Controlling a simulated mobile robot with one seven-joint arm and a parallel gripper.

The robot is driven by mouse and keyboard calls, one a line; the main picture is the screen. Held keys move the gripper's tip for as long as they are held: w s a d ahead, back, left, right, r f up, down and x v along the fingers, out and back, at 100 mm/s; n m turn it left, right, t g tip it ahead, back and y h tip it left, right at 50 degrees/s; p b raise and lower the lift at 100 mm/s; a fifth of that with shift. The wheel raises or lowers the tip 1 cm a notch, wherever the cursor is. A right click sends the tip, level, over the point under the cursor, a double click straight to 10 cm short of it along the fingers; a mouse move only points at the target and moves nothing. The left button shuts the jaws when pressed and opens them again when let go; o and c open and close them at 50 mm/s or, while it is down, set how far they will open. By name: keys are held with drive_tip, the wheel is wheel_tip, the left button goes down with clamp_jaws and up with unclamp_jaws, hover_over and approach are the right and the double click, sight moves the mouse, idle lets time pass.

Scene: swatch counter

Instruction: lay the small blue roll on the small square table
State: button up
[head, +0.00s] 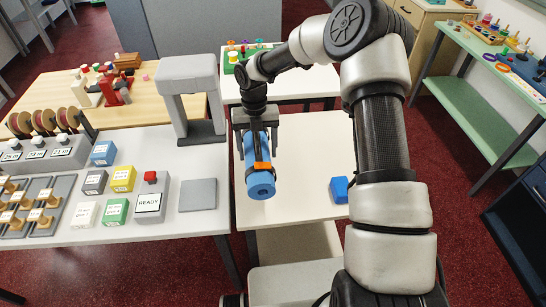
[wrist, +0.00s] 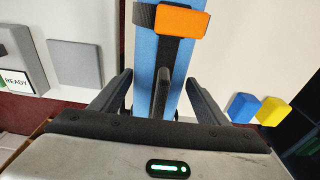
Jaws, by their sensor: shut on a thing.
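A blue roll (head: 257,180) with a black band and an orange tag hangs nearly upright from my gripper (head: 255,118). My gripper is shut on its upper part, the jaws on either side. The roll also shows in the wrist view (wrist: 149,75) between the fingers (wrist: 155,90). A small white-topped table (head: 305,150) stands behind and right of the roll, partly hidden by my arm; I take it as the small square table. The roll appears in front of the table's left edge; its height above the top is unclear.
A blue block (head: 340,190) lies on the white table's right side; a yellow block (wrist: 274,111) is beside it in the wrist view. The left counter (head: 150,235) holds a grey stand (head: 190,95), a READY box (head: 152,195), coloured cubes and a grey plate (head: 197,194).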

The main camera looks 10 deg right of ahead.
drive_tip(key=shift+f, duration=3.3)
drive_tip(key=o, duration=1.2)
drive_tip(key=shift+r, duration=0.1)
